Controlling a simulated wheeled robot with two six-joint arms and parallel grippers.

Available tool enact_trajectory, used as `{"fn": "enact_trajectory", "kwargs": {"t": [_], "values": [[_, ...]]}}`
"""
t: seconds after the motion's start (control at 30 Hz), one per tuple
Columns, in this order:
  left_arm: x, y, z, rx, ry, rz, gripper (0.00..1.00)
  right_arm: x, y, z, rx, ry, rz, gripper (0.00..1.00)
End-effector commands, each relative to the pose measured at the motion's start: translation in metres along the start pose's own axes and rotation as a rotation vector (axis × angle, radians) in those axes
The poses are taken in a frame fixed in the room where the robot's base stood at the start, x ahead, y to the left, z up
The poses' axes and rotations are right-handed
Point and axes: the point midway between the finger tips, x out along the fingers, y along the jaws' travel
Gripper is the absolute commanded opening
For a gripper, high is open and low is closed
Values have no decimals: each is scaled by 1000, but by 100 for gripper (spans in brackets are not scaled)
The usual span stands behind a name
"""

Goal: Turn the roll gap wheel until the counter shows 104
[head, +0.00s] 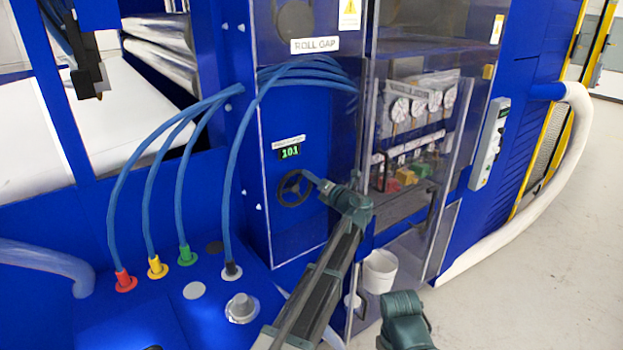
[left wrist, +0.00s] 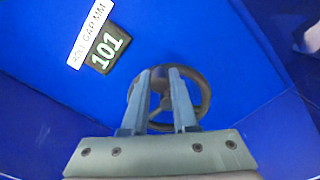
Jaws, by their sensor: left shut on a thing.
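The roll gap wheel (head: 283,199) is a dark handwheel with a round rim on the blue machine panel. It also shows in the left wrist view (left wrist: 206,97), partly hidden behind my fingers. My left gripper (head: 310,179) is at the right side of the wheel in the head view, its blue fingers shut on the wheel. In the left wrist view both fingers (left wrist: 158,73) reach across the wheel. The counter (head: 289,152) sits just above the wheel and reads 101 in green digits, clearer in the left wrist view (left wrist: 104,52).
Blue hoses (head: 232,170) arch left of the panel to coloured fittings. A clear door (head: 425,60) with gauges behind it stands right of my left arm. A white bucket (head: 380,271) stands below. Open floor (head: 540,280) lies to the right.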

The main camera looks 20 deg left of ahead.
Motion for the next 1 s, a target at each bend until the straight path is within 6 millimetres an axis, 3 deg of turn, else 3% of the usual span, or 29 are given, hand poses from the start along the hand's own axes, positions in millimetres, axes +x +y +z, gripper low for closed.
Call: {"fn": "enact_trajectory", "kwargs": {"t": [0.07, 0.1, 0.23, 0.63, 1.0], "values": [[0, -1, 0, -2, 1, -2, 0, 0, 0, 0, 0, 0, 0, 50], [0, -1, 0, -3, 1, -2, 34, 0, 0, 0, 0, 0, 0, 50], [0, 0, 0, -2, 1, -2, 57, 0, 0, 0, 0, 0, 0, 50], [-8, 0, 0, -2, -1, -1, 57, 0, 0, 0, 0, 0, 0, 50], [-83, 1, -1, -2, -2, -3, 57, 0, 0, 0, 0, 0, 0, 50]]}}
